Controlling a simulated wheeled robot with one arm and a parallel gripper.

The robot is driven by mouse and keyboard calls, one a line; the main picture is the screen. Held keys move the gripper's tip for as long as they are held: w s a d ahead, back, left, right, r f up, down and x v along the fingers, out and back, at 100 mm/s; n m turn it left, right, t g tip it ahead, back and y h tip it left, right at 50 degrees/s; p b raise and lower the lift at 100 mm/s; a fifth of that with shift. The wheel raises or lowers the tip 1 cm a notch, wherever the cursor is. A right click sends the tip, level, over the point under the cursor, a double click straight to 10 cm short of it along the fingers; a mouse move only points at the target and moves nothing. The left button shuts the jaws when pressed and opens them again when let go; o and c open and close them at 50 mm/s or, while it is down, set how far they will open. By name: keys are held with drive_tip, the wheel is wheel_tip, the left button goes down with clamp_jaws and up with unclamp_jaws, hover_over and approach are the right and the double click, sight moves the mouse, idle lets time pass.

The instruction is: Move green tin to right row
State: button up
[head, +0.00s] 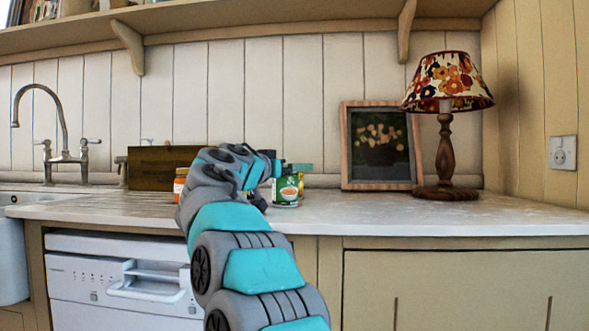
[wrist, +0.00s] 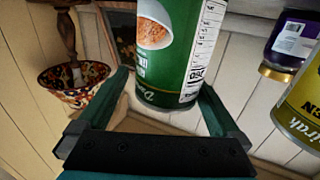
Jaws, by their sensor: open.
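The green tin (head: 287,190) stands on the worktop in the head view, just beyond the end of my arm. In the wrist view the green tin (wrist: 168,55) shows large, with a picture of food and a white text panel. My gripper (wrist: 160,100) is open, with one finger on each side of the tin. Whether the fingers touch it is not clear. In the head view my gripper (head: 292,168) is partly hidden by my own arm. I cannot make out a right row.
A yellow tin (wrist: 304,105) and a purple-labelled jar (wrist: 293,38) are close beside it in the wrist view. An orange jar (head: 180,184) and a dark wooden box (head: 150,167) are left of my arm. A picture frame (head: 380,146) and lamp (head: 446,150) stand right.

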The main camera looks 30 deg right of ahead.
drive_tip(key=v, duration=0.6)
drive_tip(key=w+v, duration=0.1)
drive_tip(key=v, duration=0.2)
drive_tip(key=shift+a+f+b, duration=0.25)
drive_tip(key=shift+a+b, duration=0.1)
drive_tip(key=shift+a, duration=0.1)
drive_tip(key=shift+r, duration=0.1)
drive_tip(key=shift+s+d+r, duration=0.1)
drive_tip(key=shift+r, duration=0.15)
